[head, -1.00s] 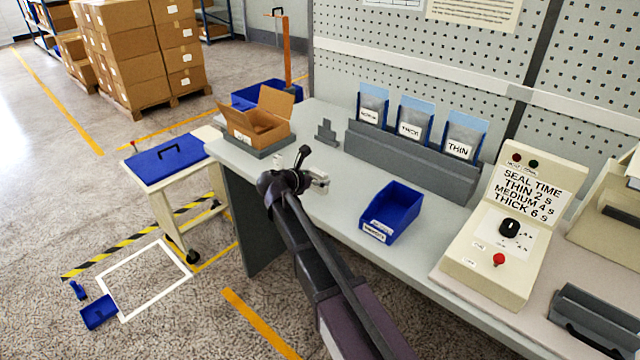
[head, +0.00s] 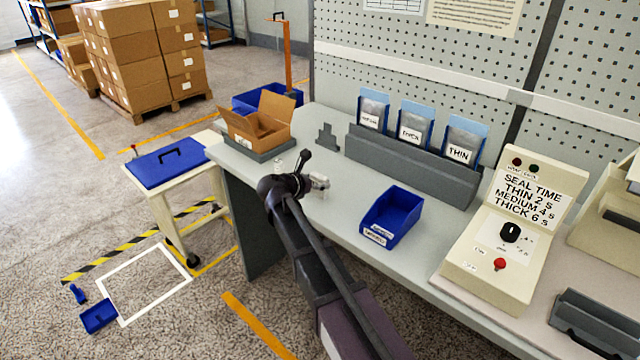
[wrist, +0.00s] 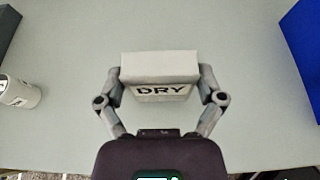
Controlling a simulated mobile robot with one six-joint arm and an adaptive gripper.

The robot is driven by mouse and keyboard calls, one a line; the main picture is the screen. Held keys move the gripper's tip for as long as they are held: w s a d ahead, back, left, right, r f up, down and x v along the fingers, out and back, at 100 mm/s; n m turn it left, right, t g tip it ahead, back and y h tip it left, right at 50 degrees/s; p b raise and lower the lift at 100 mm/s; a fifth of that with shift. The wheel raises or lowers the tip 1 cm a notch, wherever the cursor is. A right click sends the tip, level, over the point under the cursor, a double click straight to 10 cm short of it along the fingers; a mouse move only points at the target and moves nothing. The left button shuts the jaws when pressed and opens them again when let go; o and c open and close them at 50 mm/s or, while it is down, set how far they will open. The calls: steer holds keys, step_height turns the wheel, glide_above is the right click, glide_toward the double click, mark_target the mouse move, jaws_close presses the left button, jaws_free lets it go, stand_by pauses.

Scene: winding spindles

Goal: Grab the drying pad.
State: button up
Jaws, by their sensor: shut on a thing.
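The drying pad (wrist: 160,66) is a pale, light-grey block with "DRY" in dark letters on its near face. In the wrist view it lies between the two fingers of my gripper (wrist: 160,80), which are shut on it from left and right. In the head view my gripper (head: 319,182) is over the bench, left of the blue bin, and the arm mostly hides the pad. I cannot tell whether the pad touches the bench top or is just clear of it.
A small white labelled cylinder (wrist: 20,92) lies left of my gripper. A blue bin (head: 393,216) stands to the right. The grey rack (head: 412,165) with labelled pouches is behind, and an open carton (head: 258,128) is at the back left. The bench between is clear.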

mark_target(317, 177)
steer(key=shift+r, duration=0.1)
step_height(317, 177, up, 4)
steer(key=p, duration=0.4)
steer(key=s+a, duration=0.9)
steer(key=s, duration=0.4)
steer(key=shift+r+p, duration=0.4)
steer(key=shift+p, duration=0.05)
steer(key=shift+s, duration=0.1)
steer(key=shift+r, duration=0.1)
